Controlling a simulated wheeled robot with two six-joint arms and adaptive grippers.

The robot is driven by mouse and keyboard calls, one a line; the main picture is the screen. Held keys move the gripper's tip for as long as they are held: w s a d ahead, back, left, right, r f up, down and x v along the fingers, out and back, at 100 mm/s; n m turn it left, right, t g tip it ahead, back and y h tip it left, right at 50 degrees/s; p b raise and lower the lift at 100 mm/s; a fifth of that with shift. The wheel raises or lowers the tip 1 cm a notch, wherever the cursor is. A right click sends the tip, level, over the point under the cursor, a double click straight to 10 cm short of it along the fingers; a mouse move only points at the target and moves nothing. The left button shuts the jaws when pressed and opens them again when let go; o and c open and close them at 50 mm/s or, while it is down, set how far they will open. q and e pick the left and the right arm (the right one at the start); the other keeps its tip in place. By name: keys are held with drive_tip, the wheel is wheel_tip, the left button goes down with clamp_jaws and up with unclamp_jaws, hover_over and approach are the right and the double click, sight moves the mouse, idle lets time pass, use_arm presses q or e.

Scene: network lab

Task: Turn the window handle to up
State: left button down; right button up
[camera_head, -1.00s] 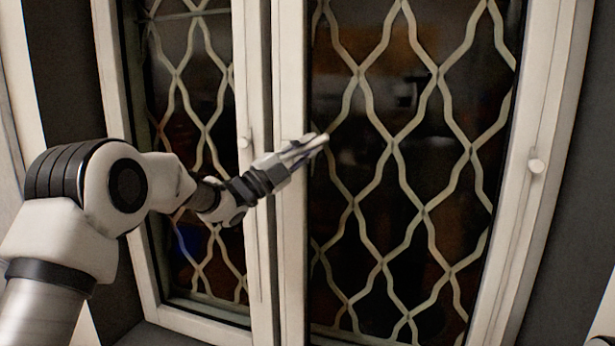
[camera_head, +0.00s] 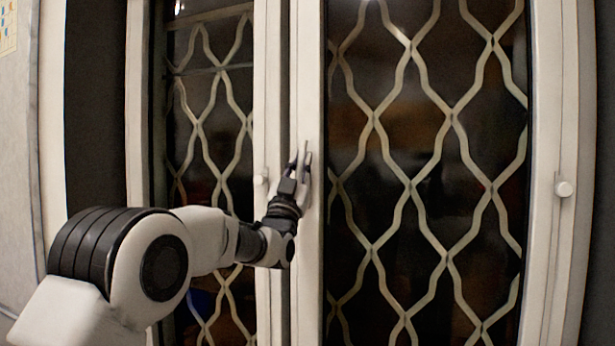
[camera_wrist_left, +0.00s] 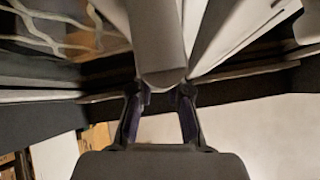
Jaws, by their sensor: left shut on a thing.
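The window (camera_head: 310,300) has white frames and dark panes behind a wavy lattice. My left gripper (camera_head: 304,160) is at the middle frame, its fingers pointing up. In the left wrist view a grey window handle (camera_wrist_left: 160,45) with a blunt end runs in between the two fingers of my left gripper (camera_wrist_left: 160,98), which are shut on it. In the head view the gripper covers most of the handle, so its exact angle is hard to tell; the gripper around it is nearly upright. My right gripper is not in view.
A grey wall (camera_head: 25,180) stands at the far left. The lattice (camera_head: 410,190) lies right beside the middle frame.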

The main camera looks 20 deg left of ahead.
use_arm(q)
drive_tip(key=shift+a+r+n+g+y+b, duration=0.1)
drive_tip(key=shift+a+n+y, duration=0.1)
drive_tip(key=shift+n+y, duration=0.6)
drive_tip(key=shift+a+r+n+g+y+b, duration=0.1)
drive_tip(key=shift+a+n+y+b, duration=0.1)
drive_tip(key=shift+n+y, duration=0.6)
drive_tip(key=shift+a+r+n+g+y+b, duration=0.1)
drive_tip(key=shift+a+n+y, duration=0.1)
drive_tip(key=shift+n+y, duration=0.6)
drive_tip(key=shift+n, duration=0.4)
drive_tip(key=c, duration=1.1)
unclamp_jaws()
drive_tip(key=shift+a, duration=0.1)
drive_tip(key=shift+w+a+f, duration=0.1)
drive_tip(key=shift+a+f, duration=0.05)
drive_tip(key=shift+f, duration=0.15)
drive_tip(key=v, duration=1.2)
